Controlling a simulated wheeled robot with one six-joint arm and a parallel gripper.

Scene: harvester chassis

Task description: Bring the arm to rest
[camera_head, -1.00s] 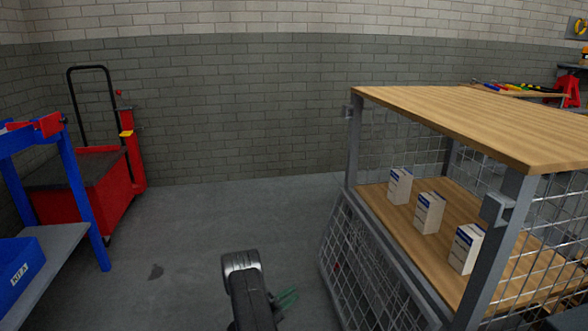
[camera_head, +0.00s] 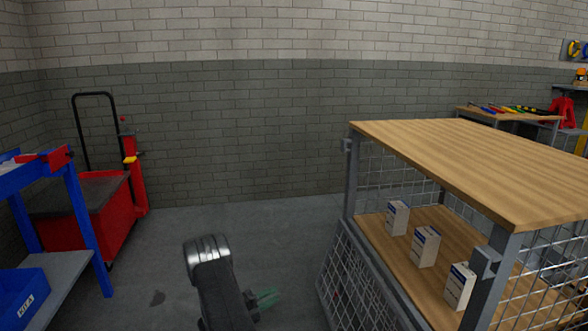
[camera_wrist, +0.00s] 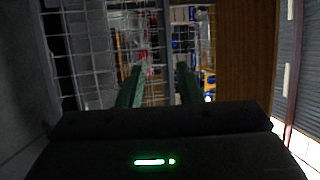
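My arm shows at the bottom of the head view, a dark link with a grey ribbed end. The green fingertips of my gripper (camera_head: 266,299) stick out to its right, low in front of the cage cart and apart from it. In the wrist view my gripper (camera_wrist: 158,86) shows two green fingers spread apart with a gap between them. Nothing is held between them. Wire mesh and a wooden panel lie beyond the fingers.
A mesh cage cart with a wooden top (camera_head: 465,160) stands at right, with three white boxes (camera_head: 425,246) on its shelf. A blue rack (camera_head: 88,230) and a red trolley (camera_head: 85,212) stand at left. Grey floor (camera_head: 240,225) is clear between them.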

